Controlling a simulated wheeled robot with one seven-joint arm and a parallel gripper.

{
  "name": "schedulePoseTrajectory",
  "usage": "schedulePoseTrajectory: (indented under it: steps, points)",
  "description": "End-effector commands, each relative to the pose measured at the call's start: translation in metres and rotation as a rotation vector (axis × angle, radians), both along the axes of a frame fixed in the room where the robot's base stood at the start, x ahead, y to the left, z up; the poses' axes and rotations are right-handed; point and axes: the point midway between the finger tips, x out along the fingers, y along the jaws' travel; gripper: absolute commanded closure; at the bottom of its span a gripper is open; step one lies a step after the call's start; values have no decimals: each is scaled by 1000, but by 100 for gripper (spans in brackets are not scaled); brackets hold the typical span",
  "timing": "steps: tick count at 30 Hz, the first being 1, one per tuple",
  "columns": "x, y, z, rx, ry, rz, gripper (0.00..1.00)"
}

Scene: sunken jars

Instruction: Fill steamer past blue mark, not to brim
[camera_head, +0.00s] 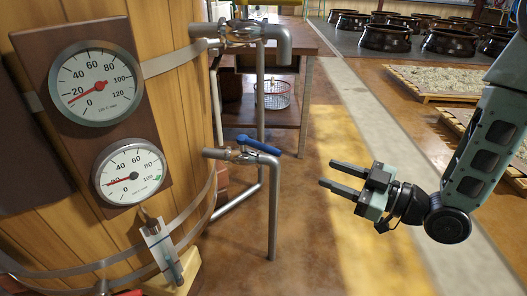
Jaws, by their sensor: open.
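The steamer (180,100) is a large wooden vat with metal bands on the left. A sight tube (163,250) is fixed low on its side; its level and any blue mark are too small to tell. A lower pipe (274,205) leaves the vat, bends down, and has a valve with a blue lever (257,146). The blue lever slants down to the right, roughly along the pipe. My gripper (327,173) is open and empty, to the right of the lower pipe and apart from it, fingers pointing left.
An upper pipe with a valve (240,32) sits above the lower one. Two round gauges (96,83) are on a brown board. Dark jars (385,38) and pallets lie at the back right. Floor around my gripper is clear.

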Motion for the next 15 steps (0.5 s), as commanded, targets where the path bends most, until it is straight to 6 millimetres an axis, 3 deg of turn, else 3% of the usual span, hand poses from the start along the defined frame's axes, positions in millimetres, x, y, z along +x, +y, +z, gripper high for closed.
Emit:
schedulePoseTrajectory:
  steps: [5, 15]
  points:
    - [9, 14, 0, 6, -8, 5, 59]
    - [46, 73, -1, 6, -10, 5, 59]
